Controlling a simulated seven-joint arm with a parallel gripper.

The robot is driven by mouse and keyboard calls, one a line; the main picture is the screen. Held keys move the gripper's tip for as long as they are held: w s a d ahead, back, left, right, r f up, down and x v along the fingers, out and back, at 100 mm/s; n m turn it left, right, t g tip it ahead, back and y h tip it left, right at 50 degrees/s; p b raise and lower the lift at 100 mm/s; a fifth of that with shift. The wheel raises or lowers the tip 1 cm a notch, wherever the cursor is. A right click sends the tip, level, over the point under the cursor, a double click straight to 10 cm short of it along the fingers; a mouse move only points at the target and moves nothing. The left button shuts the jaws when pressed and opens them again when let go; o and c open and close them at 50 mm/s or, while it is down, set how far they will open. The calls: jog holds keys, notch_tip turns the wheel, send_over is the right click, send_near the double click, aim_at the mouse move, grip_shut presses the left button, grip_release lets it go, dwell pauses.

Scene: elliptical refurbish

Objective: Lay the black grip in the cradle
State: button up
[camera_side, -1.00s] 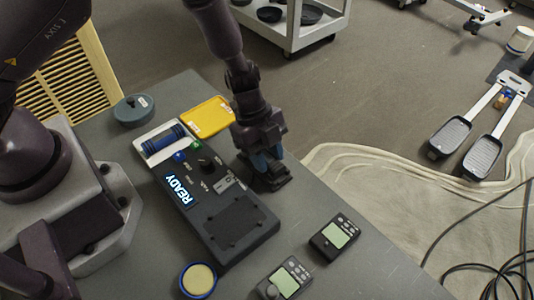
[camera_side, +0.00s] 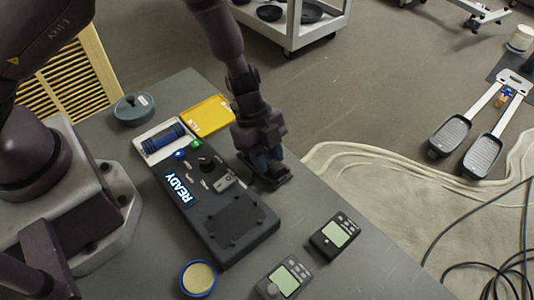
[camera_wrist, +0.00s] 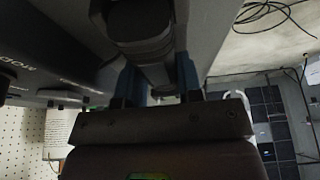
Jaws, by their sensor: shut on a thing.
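My gripper (camera_side: 264,164) is low over the table, just right of the black console. Its blue fingers (camera_wrist: 158,80) are shut on the black grip (camera_wrist: 152,62), a dark rounded bar that runs away between them in the wrist view. In the side view a dark, low shape (camera_side: 272,178) lies right under the fingertips, near the table edge. I cannot tell how much of it is the grip and how much a cradle, nor whether the grip touches what is below it. The fingers and wrist hide most of this spot.
The console (camera_side: 210,238) with a lit READY screen (camera_side: 180,188) stands close left of my gripper. A white tray (camera_side: 140,143) holding a blue roller (camera_side: 163,139) and a yellow tray (camera_side: 208,116) lie behind. Two display units (camera_side: 336,236) sit in front.

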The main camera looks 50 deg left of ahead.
jog(key=shift+f, duration=0.15)
jog(key=o, duration=1)
jog(key=shift+w, duration=0.1)
jog(key=v, duration=1.3)
jog(key=shift+s, duration=0.2)
